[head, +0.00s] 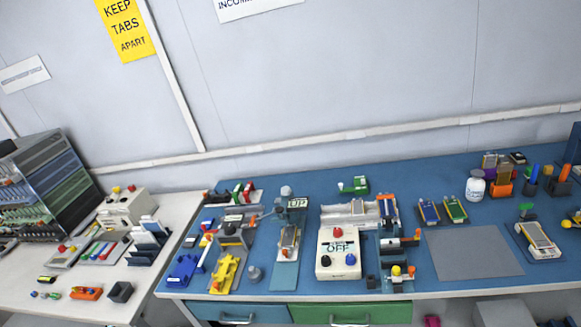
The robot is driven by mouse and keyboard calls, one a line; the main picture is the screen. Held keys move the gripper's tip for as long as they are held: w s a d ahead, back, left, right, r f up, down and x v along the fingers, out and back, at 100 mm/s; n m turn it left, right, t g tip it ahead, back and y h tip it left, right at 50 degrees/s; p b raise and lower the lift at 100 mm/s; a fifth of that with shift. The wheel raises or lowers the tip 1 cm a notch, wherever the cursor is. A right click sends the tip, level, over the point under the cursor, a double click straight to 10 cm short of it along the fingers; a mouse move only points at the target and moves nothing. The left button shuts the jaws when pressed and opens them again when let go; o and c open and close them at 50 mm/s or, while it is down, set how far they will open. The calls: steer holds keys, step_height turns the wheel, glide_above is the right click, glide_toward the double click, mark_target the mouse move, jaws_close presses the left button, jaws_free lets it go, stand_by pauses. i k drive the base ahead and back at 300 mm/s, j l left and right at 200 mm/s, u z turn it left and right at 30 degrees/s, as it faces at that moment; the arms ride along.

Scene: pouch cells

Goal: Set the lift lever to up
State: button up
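My gripper is not in view. I cannot tell for sure which part is the lift lever. A small label plate (297,203), which seems to read "UP", stands at the back of a narrow grey fixture (289,237) on the blue bench. A dark stand (397,255) to the right has an arm with an orange knob (416,235) sticking out to the right and a yellow knob low at its front. The lever's setting is too small to read.
A grey mat (473,253) lies bare to the right. A white table (95,305) with trays and a rack stands at left.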

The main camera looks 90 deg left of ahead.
mark_target(253, 219)
steer(key=u, duration=2.5)
steer(key=i+j+z, duration=0.65)
steer(key=i, duration=0.25)
